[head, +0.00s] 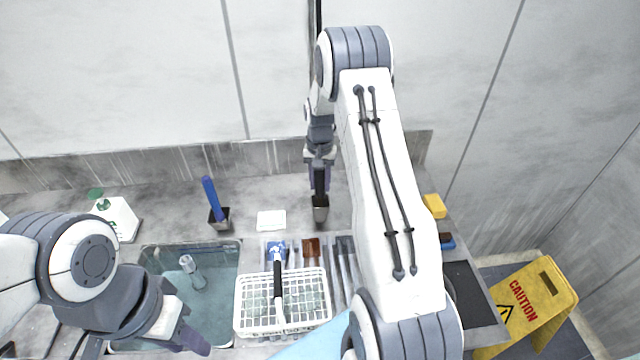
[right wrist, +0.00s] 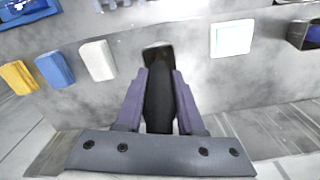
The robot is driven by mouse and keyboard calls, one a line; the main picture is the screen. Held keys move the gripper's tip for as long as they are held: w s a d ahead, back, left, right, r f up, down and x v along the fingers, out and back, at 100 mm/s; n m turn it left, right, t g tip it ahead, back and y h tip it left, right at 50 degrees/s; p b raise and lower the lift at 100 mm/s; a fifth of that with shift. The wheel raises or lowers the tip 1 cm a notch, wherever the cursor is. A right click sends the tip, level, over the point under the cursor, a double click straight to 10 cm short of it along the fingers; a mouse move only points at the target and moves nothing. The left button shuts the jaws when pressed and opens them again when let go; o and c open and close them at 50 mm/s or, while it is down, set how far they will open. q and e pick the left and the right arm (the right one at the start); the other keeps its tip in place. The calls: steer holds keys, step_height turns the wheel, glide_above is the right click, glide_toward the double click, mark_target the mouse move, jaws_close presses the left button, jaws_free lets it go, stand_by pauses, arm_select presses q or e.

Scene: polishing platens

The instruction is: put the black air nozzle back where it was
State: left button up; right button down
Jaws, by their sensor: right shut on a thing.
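The black air nozzle (right wrist: 158,100) is between the two purple fingers of my right gripper (right wrist: 160,88) in the right wrist view. My right gripper (head: 319,172) is shut on it near the back wall in the head view. The nozzle (head: 319,183) points down there. Its lower end is at the small grey holder (head: 320,212), which also shows in the right wrist view (right wrist: 157,48). I cannot tell how deep it sits. My left gripper (head: 190,338) is low at the left, by the basin; its finger gap is unclear.
A blue-handled tool (head: 211,192) stands in another holder. A white block (head: 271,221) lies between the holders. A yellow caution sign (head: 528,305) stands at the right.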

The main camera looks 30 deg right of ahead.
steer(key=shift+f, duration=0.75)
steer(key=shift+f, duration=0.2)
steer(key=c, duration=0.5)
jaws_free()
steer(key=shift+r, duration=0.15)
